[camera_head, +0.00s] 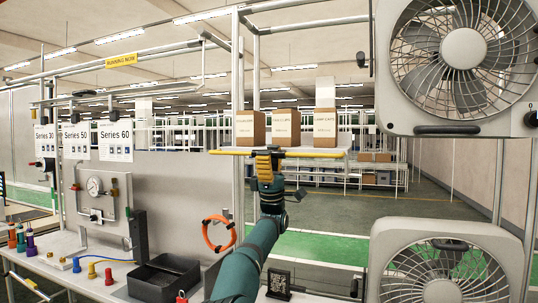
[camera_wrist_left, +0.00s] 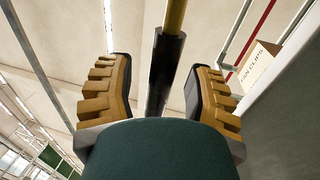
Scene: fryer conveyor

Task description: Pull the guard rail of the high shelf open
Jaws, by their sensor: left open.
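The guard rail (camera_head: 318,155) is a yellow bar along the front edge of the high shelf (camera_head: 340,149). My left gripper (camera_head: 267,160) is raised to the rail from below, on a teal arm. In the left wrist view the rail's yellow bar (camera_wrist_left: 174,18) and its black sleeve (camera_wrist_left: 163,72) pass between the two ribbed yellow fingers. The fingers are open, with a gap on each side of the sleeve. My right gripper is not in view.
Three cardboard boxes (camera_head: 284,126) stand on the shelf behind the rail. Two large fans (camera_head: 463,50) are at the right. A workbench at the left holds a black bin (camera_head: 163,278). An orange ring (camera_head: 217,233) hangs left of my arm.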

